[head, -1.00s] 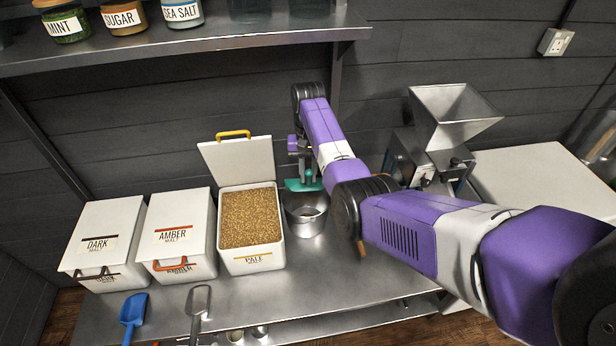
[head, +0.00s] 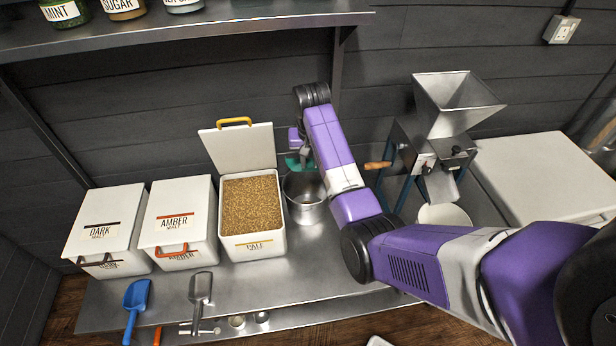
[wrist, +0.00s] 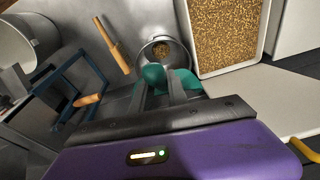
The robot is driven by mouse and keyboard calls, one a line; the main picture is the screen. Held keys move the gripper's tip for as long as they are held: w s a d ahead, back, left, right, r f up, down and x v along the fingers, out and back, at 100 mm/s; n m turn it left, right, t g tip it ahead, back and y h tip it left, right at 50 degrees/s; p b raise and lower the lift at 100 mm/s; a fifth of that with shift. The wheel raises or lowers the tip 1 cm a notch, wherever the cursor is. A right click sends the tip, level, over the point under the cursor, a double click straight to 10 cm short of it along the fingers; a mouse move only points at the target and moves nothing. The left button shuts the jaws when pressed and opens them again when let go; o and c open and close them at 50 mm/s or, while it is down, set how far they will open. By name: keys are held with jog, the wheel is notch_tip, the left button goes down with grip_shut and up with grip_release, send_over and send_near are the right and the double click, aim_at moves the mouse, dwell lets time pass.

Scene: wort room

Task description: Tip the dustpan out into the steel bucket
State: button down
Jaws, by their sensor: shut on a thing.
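The teal dustpan (head: 293,162) is in my gripper (head: 301,153), at the back rim of the steel bucket (head: 307,208). In the wrist view, my gripper (wrist: 160,82) is shut on the dustpan (wrist: 183,80), and its pan lies across the near side of the bucket's (wrist: 146,55) mouth. It looks tilted; my fingers hide part of it, and I cannot tell whether anything is left on it. Some grain (wrist: 160,50) shows inside the bucket. The bucket stands upright on the steel bench. I cannot tell whether dustpan and rim touch.
An open pale malt bin (head: 252,244) stands left of the bucket, beside closed amber (head: 177,222) and dark (head: 104,232) bins. A mill (head: 440,150) with a wooden crank handle (head: 377,165) stands right. A wooden-handled item (wrist: 112,45) lies near the bucket. A shelf (head: 200,35) hangs above.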

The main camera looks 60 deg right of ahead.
jog(key=shift+s+a+r+t+h, duration=0.2)
jog(key=shift+t+h, duration=0.2)
jog(key=shift+h, duration=0.15)
jog(key=shift+s+a+r+t+h, duration=0.1)
jog(key=shift+a+r+t+h, duration=0.05)
jog(key=shift+t+h, duration=0.35)
jog(key=shift+a+r+t+h+b, duration=0.1)
jog(key=shift+t+h+b, duration=0.4)
jog(key=shift+h+b, duration=0.4)
jog(key=shift+r+t+h+b, duration=0.3)
jog(key=shift+t+h+b, duration=0.1)
jog(key=shift+h+b, duration=0.2)
jog(key=shift+r, duration=0.3)
jog(key=shift+s+a, duration=0.1)
